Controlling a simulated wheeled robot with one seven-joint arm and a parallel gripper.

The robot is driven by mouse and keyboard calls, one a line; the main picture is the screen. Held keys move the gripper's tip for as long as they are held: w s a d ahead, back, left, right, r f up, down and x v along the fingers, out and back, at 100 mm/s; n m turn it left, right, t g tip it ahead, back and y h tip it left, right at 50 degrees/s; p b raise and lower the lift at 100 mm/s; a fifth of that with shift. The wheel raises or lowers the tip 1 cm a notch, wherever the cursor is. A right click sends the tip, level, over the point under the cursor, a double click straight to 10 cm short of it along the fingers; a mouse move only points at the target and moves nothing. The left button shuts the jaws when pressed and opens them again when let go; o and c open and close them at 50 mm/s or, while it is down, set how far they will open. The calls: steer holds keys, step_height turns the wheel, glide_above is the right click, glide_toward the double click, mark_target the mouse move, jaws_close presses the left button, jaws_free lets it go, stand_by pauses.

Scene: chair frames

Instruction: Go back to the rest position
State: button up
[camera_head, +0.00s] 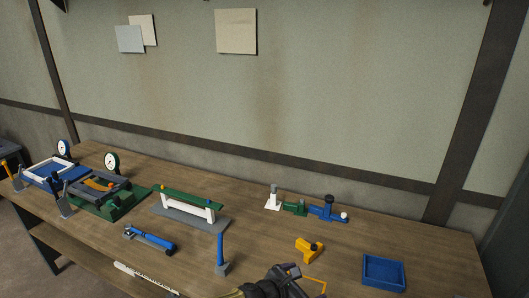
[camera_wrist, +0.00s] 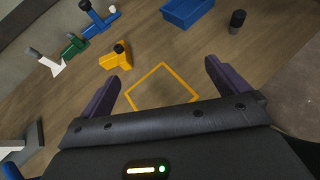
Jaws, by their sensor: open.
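My gripper (camera_head: 297,272) shows at the bottom edge of the head view, above the front part of the table (camera_head: 345,251). In the wrist view my gripper (camera_wrist: 166,78) has its two dark fingers wide apart, with nothing between them but bare wood and part of a yellow square outline (camera_wrist: 162,84) on the table top. The gripper is open and empty. A yellow part with a black knob (camera_head: 308,250) stands beyond the gripper; the wrist view also shows this yellow part (camera_wrist: 116,58) beyond the left finger, apart from it.
A blue tray (camera_head: 384,272) lies to the right. White, green and blue parts (camera_head: 306,208) stand in a row behind. A green-topped bench piece (camera_head: 190,199), a blue-handled upright tool (camera_head: 221,252), a lying blue tool (camera_head: 150,239) and fixtures with dials (camera_head: 110,195) fill the left.

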steer(key=s+d+f+m+g+y, duration=0.45)
steer(key=s+m+g, duration=0.35)
steer(key=m, duration=0.4)
steer(key=s+r+m+t+y+p, duration=0.1)
steer(key=s+r+m+y, duration=0.3)
steer(key=r+m, duration=0.8)
step_height(320, 180, up, 3)
steer(key=shift+s+d+r+m+t+y, duration=0.1)
steer(key=shift+s+d+m+t+y, duration=0.1)
steer(key=shift+s+m+t+y, duration=0.5)
steer(key=shift+w+n, duration=0.3)
